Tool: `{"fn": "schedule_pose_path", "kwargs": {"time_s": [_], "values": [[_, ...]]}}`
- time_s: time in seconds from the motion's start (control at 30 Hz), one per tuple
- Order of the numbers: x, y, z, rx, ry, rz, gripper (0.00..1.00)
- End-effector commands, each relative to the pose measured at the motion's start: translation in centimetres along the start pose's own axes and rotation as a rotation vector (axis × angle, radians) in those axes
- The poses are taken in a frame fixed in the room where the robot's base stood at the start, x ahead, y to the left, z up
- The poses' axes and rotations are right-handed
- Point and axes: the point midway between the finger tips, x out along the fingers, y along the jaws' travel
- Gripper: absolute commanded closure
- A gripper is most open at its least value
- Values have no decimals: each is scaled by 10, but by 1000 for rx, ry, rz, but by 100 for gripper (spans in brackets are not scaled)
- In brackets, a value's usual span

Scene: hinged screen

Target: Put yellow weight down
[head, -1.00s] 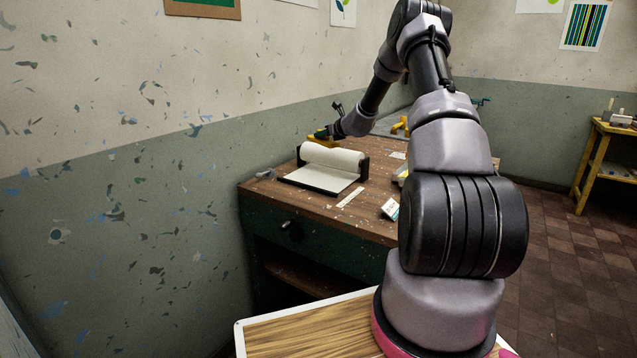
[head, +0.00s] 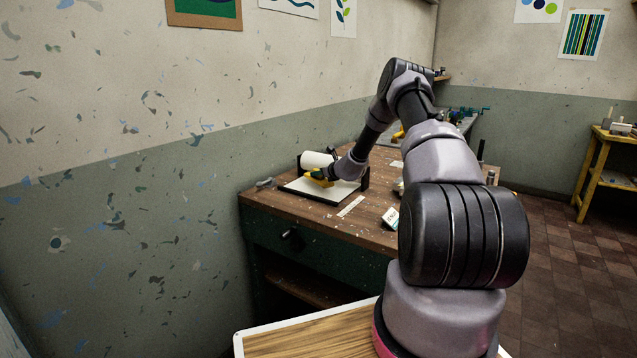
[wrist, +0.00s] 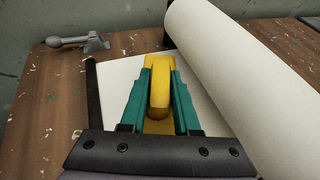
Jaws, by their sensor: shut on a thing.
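The yellow weight (wrist: 159,88) is between the green fingers of my gripper (wrist: 159,75), which is shut on it. In the wrist view it hangs over or rests on the white paper sheet (wrist: 118,75); I cannot tell whether it touches. In the head view the yellow weight (head: 318,180) shows just in front of the paper roll (head: 317,160), at the far left part of the sheet. My gripper (head: 325,175) is partly hidden by its own wrist there. The paper roll (wrist: 245,75) lies close to the right of the fingers in the wrist view.
The wooden workbench (head: 290,207) bears the roll holder. A grey metal tool (wrist: 80,42) lies beyond the paper's left edge. A ruler-like strip (head: 351,206) and a small box (head: 391,217) lie nearer the bench's front. The lower sheet is clear.

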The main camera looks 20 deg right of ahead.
Motion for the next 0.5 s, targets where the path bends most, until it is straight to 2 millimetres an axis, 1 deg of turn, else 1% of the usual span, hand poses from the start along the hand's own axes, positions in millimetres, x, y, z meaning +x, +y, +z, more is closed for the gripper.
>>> {"fn": "schedule_pose_path", "kwargs": {"time_s": [0.23,0.5], "values": [[12,-1,-30,2,0,-1,100],[13,-1,-31,0,-1,-1,100]]}}
